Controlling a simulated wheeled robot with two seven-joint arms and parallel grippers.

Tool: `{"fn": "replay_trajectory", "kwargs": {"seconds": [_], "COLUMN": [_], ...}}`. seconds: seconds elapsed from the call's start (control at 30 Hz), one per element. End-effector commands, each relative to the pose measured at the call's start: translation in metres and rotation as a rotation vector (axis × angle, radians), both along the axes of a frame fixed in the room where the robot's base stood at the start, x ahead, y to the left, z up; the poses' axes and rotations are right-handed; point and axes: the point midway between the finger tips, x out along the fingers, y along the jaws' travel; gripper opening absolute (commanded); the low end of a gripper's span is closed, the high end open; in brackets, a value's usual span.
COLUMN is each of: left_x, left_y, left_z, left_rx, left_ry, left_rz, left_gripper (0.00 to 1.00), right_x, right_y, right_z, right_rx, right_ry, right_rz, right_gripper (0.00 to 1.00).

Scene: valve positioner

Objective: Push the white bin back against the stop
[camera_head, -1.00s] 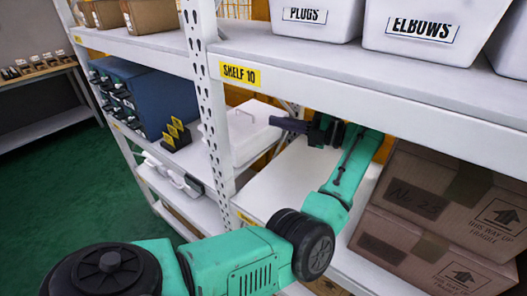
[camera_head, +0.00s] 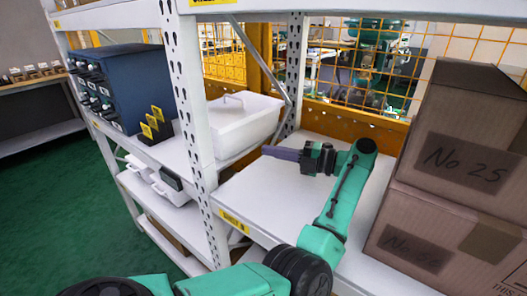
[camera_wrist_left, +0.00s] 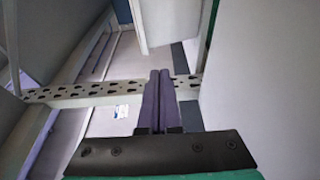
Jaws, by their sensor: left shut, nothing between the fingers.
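My left gripper (camera_head: 266,151) has dark purple fingers that point left toward the lower right side of the bin. In the head view they end near it; I cannot tell if they touch. The fingers (camera_wrist_left: 158,76) are shut together and empty in the wrist view. I cannot clearly pick out the stop. My right gripper is not in view.
A white perforated upright (camera_head: 190,110) stands left of the left gripper. Stacked cardboard boxes (camera_head: 450,170) stand right of my arm. The shelf board (camera_head: 270,192) below the gripper is bare.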

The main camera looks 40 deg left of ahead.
Motion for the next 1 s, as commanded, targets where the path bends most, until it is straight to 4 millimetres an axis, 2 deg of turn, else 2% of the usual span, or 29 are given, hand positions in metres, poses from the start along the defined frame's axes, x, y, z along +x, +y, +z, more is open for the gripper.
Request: {"fn": "replay_trajectory", "kwargs": {"seconds": [0.03, 0.37, 0.5, 0.67, 1.0], "left_x": [-0.004, -0.028, -0.014, -0.008, -0.007], "left_y": [0.01, 0.079, 0.1, 0.111, 0.113], "left_z": [0.004, 0.005, 0.004, 0.002, -0.001], "left_rx": [0.001, 0.003, 0.003, 0.001, 0.0], "left_ry": [0.001, 0.002, 0.002, 0.0, 0.0], "left_rz": [0.005, 0.004, 0.0, 0.0, 0.001], "left_gripper": [0.0, 0.0, 0.0, 0.0, 0.0], "right_x": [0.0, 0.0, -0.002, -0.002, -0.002], "right_y": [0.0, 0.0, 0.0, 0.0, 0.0], "right_z": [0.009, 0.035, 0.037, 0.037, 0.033], "right_rx": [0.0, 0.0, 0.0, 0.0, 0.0], "right_ry": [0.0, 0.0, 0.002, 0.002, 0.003], "right_rz": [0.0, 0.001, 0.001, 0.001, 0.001], "right_gripper": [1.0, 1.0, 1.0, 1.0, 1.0]}}
